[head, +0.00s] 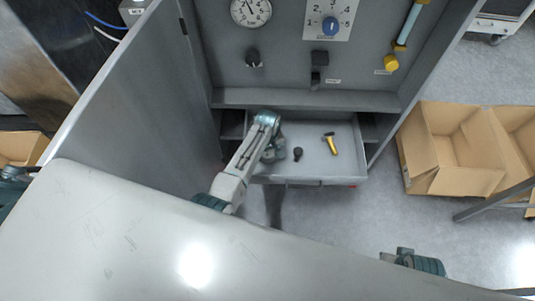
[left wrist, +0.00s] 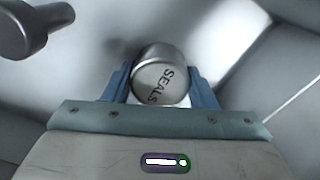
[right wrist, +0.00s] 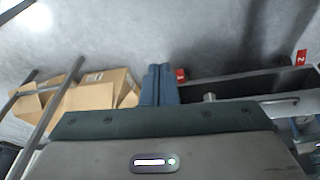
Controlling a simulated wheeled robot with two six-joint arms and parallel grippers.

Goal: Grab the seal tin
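The seal tin (left wrist: 160,78) is a round metal tin with "SEALS" on its lid. It lies between the two blue fingers of my left gripper (left wrist: 163,88) in the left wrist view, with a finger close against each side; I cannot tell whether both fingers touch it. In the head view my left gripper (head: 270,135) reaches down into the open drawer (head: 315,170) and hides the tin. My right gripper (right wrist: 159,84) is shut and empty, away from the drawer; its fingers are together in the right wrist view.
In the drawer lie a dark knob-like part (head: 297,153) and a yellow-handled tool (head: 331,145). The grey cabinet (head: 305,98) with a gauge (head: 251,10) rises behind. Its open door (head: 140,120) stands left. Cardboard boxes (head: 450,150) stand on the floor at right.

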